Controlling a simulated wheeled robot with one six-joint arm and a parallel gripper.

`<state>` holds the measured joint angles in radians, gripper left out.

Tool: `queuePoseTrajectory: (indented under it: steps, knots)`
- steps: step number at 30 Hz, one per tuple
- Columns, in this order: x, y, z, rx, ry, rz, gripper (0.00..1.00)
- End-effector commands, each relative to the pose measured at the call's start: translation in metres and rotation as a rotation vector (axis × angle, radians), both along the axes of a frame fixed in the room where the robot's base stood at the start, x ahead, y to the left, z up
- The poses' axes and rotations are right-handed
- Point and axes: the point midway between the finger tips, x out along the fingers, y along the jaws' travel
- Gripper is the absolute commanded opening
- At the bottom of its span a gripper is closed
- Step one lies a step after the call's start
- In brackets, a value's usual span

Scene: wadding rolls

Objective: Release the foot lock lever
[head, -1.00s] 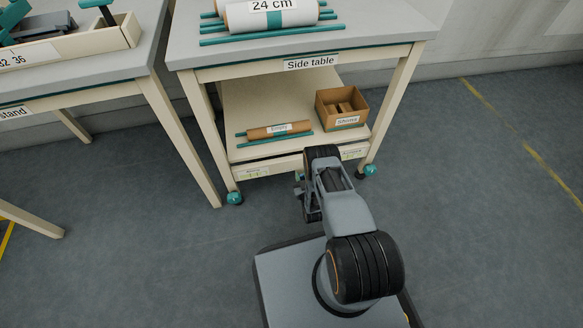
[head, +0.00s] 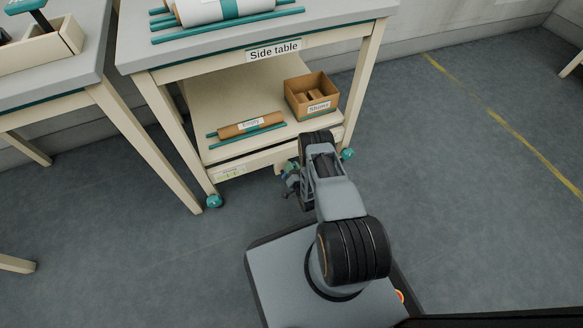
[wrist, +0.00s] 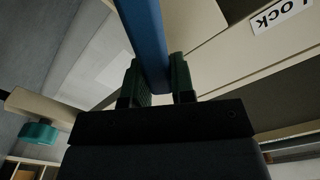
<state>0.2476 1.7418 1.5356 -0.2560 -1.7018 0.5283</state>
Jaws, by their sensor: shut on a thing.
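A blue bar (wrist: 148,40), which looks like the foot lock lever, runs down from the top of the wrist view between the fingers. My gripper (wrist: 158,72) is shut on it, with a dark green finger on each side. A white label reading "LOCK" (wrist: 282,15) is on the cream frame to the right of the bar. In the head view, my gripper (head: 290,178) is low at the side table's (head: 262,163) front lower edge. The lever cannot be made out clearly there, and my arm covers part of that edge.
Teal casters (head: 214,201) stand under the side table legs. Its lower shelf holds a brown roll (head: 250,125) and a box labelled "Shims" (head: 312,97). Another table (head: 95,80) stands to the left. The floor to the right is clear.

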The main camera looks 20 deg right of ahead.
Motion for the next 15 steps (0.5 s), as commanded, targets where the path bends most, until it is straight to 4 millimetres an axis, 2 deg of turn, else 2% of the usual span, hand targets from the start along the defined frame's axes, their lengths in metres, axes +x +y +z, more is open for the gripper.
queuePoseTrajectory:
  steps: [15]
  knots:
    - [-0.0002, -0.0065, -0.0032, 0.066, 0.001, -0.005, 0.00]
